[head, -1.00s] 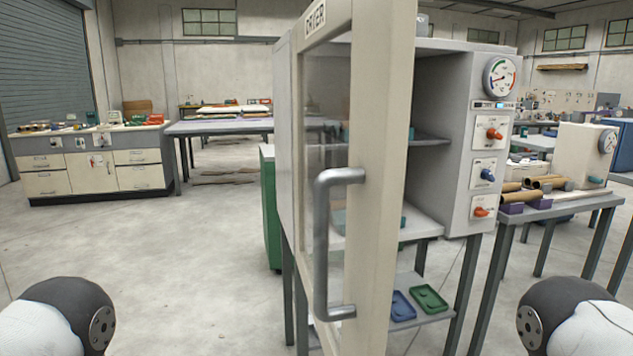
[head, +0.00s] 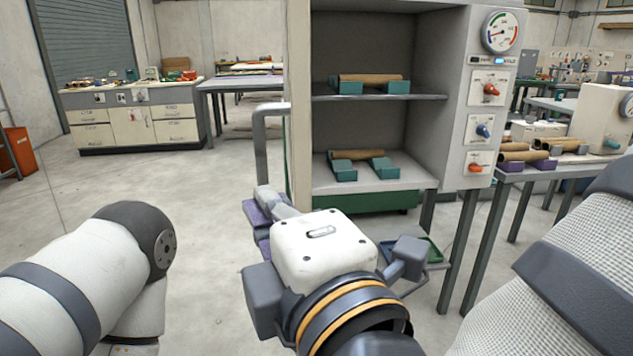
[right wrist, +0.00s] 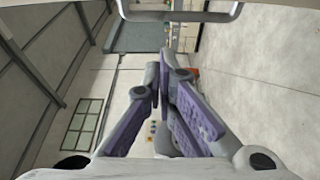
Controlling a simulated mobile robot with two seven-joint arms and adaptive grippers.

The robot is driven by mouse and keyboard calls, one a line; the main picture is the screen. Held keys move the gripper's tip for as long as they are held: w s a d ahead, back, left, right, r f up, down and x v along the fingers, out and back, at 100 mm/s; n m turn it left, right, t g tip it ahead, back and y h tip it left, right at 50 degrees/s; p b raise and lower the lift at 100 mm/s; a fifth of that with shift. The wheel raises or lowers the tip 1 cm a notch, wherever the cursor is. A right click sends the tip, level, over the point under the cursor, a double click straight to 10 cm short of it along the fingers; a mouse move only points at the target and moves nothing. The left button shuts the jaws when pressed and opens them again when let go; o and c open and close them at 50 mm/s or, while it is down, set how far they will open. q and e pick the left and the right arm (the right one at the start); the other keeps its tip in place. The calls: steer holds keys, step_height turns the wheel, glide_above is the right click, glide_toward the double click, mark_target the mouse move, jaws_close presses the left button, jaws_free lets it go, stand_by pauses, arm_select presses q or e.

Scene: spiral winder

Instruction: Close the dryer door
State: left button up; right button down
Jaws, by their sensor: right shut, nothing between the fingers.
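The dryer (head: 390,50) stands open, with its shelves in plain sight. Its cream door (head: 299,120) shows almost edge-on at the left of the opening in the head view, with the grey bar handle (head: 261,150) on its left side. My right gripper (head: 258,212) is low in front of the door, its purple-padded fingers near the handle's lower end. It is shut and empty. In the right wrist view the fingers (right wrist: 163,75) are close together, and a grey bar (right wrist: 180,14) crosses the top, apart from them. My left arm shows, but its gripper does not.
Brown tubes on teal holders lie on the upper shelf (head: 330,97) and lower shelf (head: 400,178). A green tray (head: 432,252) is below. A table (head: 548,172) stands at the right. The floor left of the door is clear.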

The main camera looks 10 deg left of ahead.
mark_target(264, 156)
steer(key=w, duration=0.3)
steer(key=w+a, duration=0.1)
steer(key=w, duration=0.2)
steer(key=w+a, duration=0.1)
steer(key=w, duration=0.2)
steer(key=shift+w+f, duration=0.2)
steer(key=shift+w, duration=0.05)
steer(key=shift+d, duration=0.15)
